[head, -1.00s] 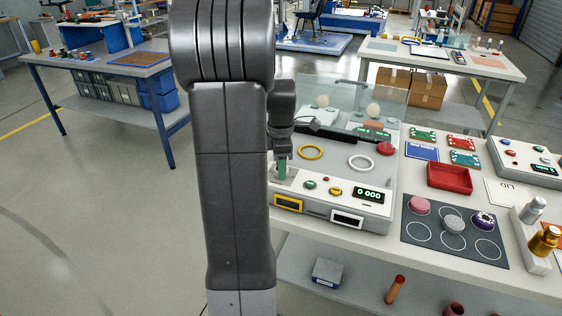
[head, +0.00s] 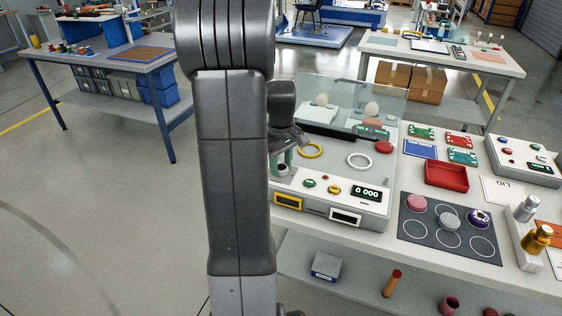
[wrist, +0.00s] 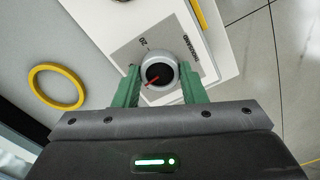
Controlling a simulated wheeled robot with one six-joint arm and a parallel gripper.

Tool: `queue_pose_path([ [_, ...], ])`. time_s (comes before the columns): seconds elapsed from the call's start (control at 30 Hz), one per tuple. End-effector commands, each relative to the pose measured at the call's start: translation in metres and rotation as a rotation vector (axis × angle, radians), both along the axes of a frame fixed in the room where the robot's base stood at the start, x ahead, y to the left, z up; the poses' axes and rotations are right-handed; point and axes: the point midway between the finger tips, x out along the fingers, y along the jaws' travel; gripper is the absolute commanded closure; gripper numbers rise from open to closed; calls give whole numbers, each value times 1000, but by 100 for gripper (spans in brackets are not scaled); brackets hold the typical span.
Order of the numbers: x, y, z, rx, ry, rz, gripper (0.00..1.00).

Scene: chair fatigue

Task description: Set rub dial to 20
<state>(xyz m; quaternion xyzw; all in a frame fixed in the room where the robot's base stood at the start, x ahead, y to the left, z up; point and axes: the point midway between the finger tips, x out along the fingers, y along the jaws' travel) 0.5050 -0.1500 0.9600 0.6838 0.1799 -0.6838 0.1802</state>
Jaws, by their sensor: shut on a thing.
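The rub dial (wrist: 159,72) is a grey round knob with a dark top and a red pointer line, on a grey plate. In the wrist view its pointer runs to the lower left, away from the "20" mark (wrist: 143,42); a "THOUSAND" label (wrist: 195,55) is on the other side. My gripper (wrist: 160,80) has green fingers on both sides of the dial and is shut on it. In the head view my gripper (head: 281,162) is at the machine's left front corner, with the dial (head: 283,168) partly showing between the fingers.
The machine's panel has a green button (head: 309,183), a yellow button (head: 334,189) and a display (head: 367,194) reading 0 000. A yellow ring (head: 311,150) and a white ring (head: 359,161) lie behind. A clear shield (head: 385,100) stands at the back.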

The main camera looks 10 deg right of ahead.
Motion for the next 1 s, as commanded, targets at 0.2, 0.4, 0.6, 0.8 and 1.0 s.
queue_pose_path([
  [0.2, 0, 0, 0, 0, 1, -203, 85],
  [0.4, 0, 0, 0, 0, 1, -393, 85],
  [0.6, 0, 0, 0, 0, 1, -583, 85],
  [0.8, -1, 0, 0, 0, 2, -773, 85],
  [1.0, -1, 0, 0, 0, 2, -963, 85],
])
